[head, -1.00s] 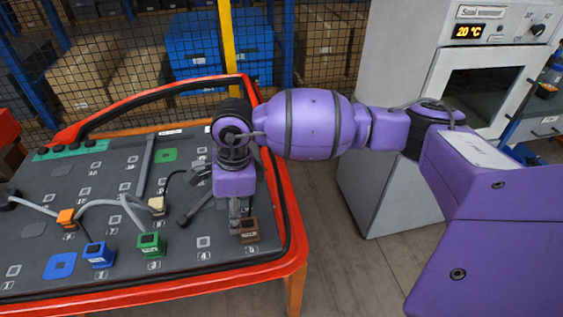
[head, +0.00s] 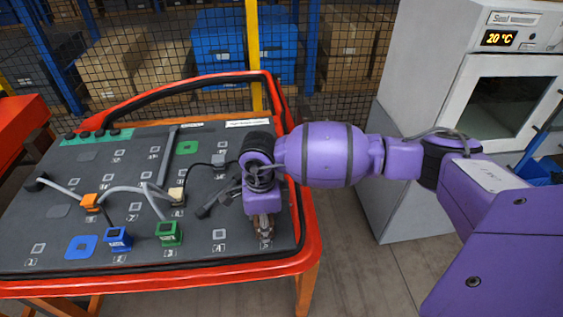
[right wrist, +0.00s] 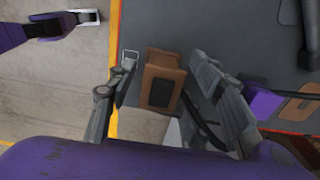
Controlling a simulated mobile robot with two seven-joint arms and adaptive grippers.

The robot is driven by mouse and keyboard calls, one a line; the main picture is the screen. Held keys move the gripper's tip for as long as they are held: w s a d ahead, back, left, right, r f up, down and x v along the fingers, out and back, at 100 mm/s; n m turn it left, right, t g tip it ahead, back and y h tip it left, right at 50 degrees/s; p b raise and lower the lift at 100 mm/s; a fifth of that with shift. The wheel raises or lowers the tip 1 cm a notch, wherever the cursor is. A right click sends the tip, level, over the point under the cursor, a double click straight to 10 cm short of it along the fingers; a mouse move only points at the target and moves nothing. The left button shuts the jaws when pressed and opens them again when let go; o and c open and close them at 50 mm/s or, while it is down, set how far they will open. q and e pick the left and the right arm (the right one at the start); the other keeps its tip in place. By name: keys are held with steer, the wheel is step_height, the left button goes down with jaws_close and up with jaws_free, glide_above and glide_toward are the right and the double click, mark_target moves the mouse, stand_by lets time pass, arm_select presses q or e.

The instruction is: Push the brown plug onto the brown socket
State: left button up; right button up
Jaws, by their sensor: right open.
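A brown block (right wrist: 162,80) with a dark rectangular face stands on the grey board, near its front right corner. I cannot tell from its shape whether it is the plug or the socket. My right gripper (head: 264,236) is above it, pointing down, and largely hides it in the head view. In the right wrist view my open right gripper (right wrist: 160,95) has one finger on each side of the block, with gaps visible. A flat brown piece (right wrist: 300,106) lies farther right in that view, partly cut off.
The grey board (head: 120,200) has a raised red rim (head: 306,235). Blue (head: 118,238) and green (head: 169,233) blocks stand left of my right gripper. Orange (head: 90,202) and cream (head: 177,195) pieces carry cables. A grey cabinet (head: 405,170) stands to the right.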

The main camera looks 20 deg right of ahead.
steer(key=shift+w, duration=0.1)
steer(key=shift+r, duration=0.1)
jaws_close()
arm_select(q)
steer(key=shift+a, duration=0.25)
steer(key=shift+w+r, duration=0.3)
arm_select(e)
steer(key=shift+r, duration=0.45)
steer(key=c, duration=0.7)
jaws_free()
jaws_close()
arm_select(q)
steer(key=shift+d, duration=0.1)
steer(key=shift+r, duration=0.1)
